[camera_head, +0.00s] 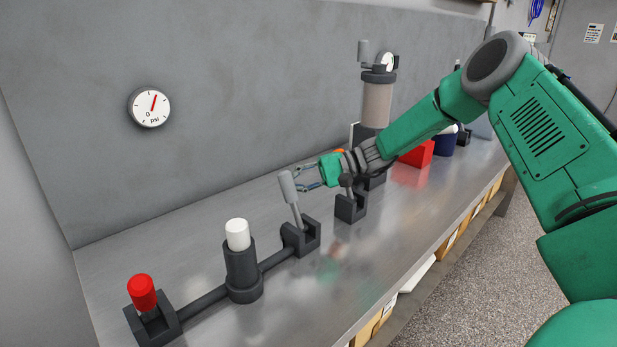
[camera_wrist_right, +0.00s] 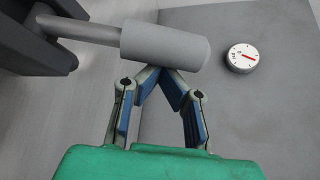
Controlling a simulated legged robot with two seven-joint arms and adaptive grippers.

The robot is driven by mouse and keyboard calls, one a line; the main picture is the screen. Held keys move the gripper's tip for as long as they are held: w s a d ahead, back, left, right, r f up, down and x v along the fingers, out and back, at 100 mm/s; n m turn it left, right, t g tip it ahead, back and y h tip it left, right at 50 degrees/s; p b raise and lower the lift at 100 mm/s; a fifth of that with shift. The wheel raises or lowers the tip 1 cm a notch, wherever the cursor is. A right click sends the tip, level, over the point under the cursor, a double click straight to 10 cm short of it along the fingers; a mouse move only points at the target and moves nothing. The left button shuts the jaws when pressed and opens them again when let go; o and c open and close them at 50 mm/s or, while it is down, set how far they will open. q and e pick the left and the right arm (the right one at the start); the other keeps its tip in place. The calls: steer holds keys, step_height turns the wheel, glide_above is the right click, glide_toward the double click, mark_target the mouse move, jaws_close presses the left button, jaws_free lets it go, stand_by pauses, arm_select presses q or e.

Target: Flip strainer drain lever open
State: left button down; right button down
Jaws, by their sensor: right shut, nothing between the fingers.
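A lever with a light grey cylindrical handle (camera_head: 288,187) rises from a dark bracket (camera_head: 301,238) on the bench pipe, leaning slightly left. I cannot tell for sure that it is the strainer drain lever. My right gripper (camera_head: 298,178) is shut and empty, right by the upper handle. In the right wrist view, the gripper's fingertips (camera_wrist_right: 161,73) meet just below the grey handle (camera_wrist_right: 165,45), close to or touching it. The handle's thin shaft (camera_wrist_right: 78,28) runs left to the dark bracket (camera_wrist_right: 30,42). My left gripper is out of view.
A second dark bracket (camera_head: 351,208) is to the right, near my right wrist. A tall canister (camera_head: 377,100) and red block (camera_head: 418,154) stand behind. The front bench surface is clear.

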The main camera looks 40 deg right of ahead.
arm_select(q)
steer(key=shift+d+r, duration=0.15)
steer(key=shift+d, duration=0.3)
arm_select(e)
steer(key=shift+w+f, duration=0.25)
steer(key=shift+f, duration=0.05)
steer(key=shift+a, duration=0.1)
